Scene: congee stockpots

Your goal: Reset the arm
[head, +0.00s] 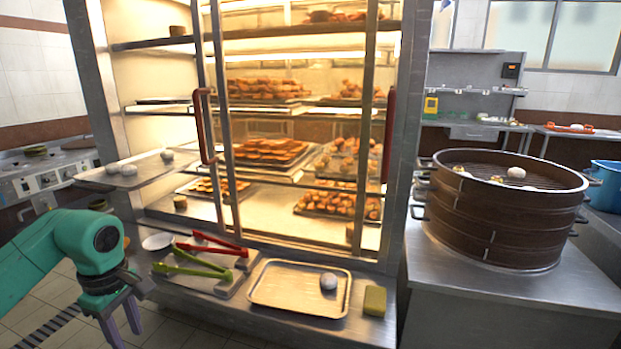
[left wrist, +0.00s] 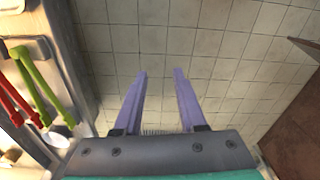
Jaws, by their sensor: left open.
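My left gripper (head: 124,325) is at the lower left of the head view, at the end of the green arm. It points down in front of the cabinet's ledge, left of the tongs. In the left wrist view the two purple fingers of the left gripper (left wrist: 160,85) are apart with nothing between them. Only tiled floor (left wrist: 210,40) shows beyond them. My right gripper is not in view.
A glass food cabinet (head: 290,190) holds trays of fried food. Its ledge carries red tongs (head: 213,246), green tongs (head: 195,266), a tan tray (head: 298,290) with a round item, and a green block (head: 375,300). A stacked steamer (head: 505,215) stands on the right counter.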

